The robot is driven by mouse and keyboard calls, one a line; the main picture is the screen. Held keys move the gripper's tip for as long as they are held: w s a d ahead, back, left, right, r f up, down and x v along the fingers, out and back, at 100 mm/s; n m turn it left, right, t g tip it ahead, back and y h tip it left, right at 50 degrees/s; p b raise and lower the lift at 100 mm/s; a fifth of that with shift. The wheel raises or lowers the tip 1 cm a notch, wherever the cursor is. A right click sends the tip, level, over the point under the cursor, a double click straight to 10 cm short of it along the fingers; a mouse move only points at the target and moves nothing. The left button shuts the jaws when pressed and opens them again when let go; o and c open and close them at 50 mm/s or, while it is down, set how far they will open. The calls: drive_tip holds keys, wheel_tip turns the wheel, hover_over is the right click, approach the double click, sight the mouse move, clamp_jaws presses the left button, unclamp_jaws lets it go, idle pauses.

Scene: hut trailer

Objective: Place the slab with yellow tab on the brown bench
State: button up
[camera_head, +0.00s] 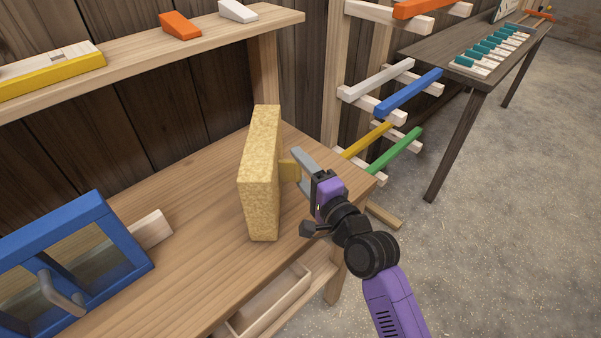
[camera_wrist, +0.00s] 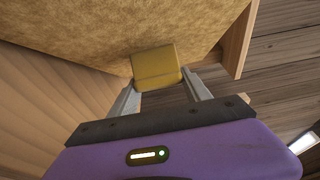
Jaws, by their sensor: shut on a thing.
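The slab (camera_head: 259,180) is a tan, speckled upright panel at the right part of the brown wooden bench (camera_head: 195,240). Its yellow tab (camera_head: 288,171) sticks out of its right side. My gripper (camera_head: 298,168) is shut on the tab, to the right of the slab. The wrist view shows the tab (camera_wrist: 155,66) between my two fingers, with the slab face (camera_wrist: 90,30) beyond it. The slab's lower edge is at or just above the bench top; I cannot tell whether it touches.
A blue-framed box with a handle (camera_head: 75,265) and a pale block (camera_head: 152,230) are on the bench at left. A shelf (camera_head: 130,65) runs above. A rack with coloured bars (camera_head: 408,92) and a dark table (camera_head: 455,65) are at right. An open drawer (camera_head: 270,300) sits below.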

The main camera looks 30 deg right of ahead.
drive_tip(key=shift+f, duration=0.4)
drive_tip(key=o, duration=1.5)
drive_tip(key=shift+f, duration=0.15)
drive_tip(key=shift+o, duration=0.2)
drive_tip(key=shift+r, duration=0.25)
drive_tip(key=s+b, duration=0.1)
drive_tip(key=s, duration=1.1)
drive_tip(key=shift+d+b, duration=0.3)
drive_tip(key=shift+d, duration=0.1)
drive_tip(key=shift+f, duration=0.15)
